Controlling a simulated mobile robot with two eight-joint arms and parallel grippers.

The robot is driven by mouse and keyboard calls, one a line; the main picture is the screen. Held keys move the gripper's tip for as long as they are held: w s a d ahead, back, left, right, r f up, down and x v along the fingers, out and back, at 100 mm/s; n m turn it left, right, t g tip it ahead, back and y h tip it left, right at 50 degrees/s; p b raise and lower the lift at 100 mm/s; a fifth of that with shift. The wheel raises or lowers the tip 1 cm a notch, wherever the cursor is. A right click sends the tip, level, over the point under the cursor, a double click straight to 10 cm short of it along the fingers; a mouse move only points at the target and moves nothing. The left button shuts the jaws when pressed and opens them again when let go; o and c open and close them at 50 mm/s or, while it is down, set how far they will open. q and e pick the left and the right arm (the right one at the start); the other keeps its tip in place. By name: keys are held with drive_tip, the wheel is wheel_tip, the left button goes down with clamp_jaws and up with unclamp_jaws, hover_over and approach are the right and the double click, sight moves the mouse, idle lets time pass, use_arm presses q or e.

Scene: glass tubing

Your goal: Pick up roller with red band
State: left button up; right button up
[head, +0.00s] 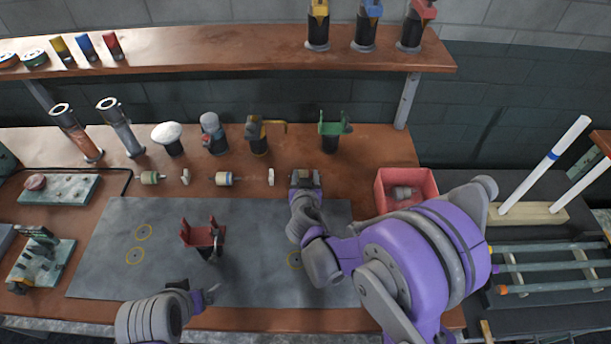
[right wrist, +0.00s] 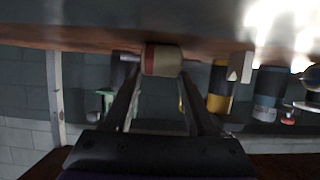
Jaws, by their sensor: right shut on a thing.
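The roller with the red band (right wrist: 162,60) is cream with a red stripe at one end. In the right wrist view it sits between the two fingers of my right gripper (right wrist: 160,82), which is shut on it. In the head view my right gripper (head: 305,178) is over the back of the bench, right of a white end piece (head: 271,177), and largely hides the roller. A roller with a blue band (head: 224,179) and one with a green band (head: 152,177) lie in the row to its left. My left gripper (head: 207,295) is low over the grey mat; its opening is unclear.
A red bin (head: 407,188) with a greyish item inside stands right of my right gripper. Behind the row stand several tools, including a green one (head: 334,130). A red stand (head: 204,237) is on the grey mat (head: 160,275). A shelf (head: 220,46) runs above.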

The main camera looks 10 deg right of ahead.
clamp_jaws()
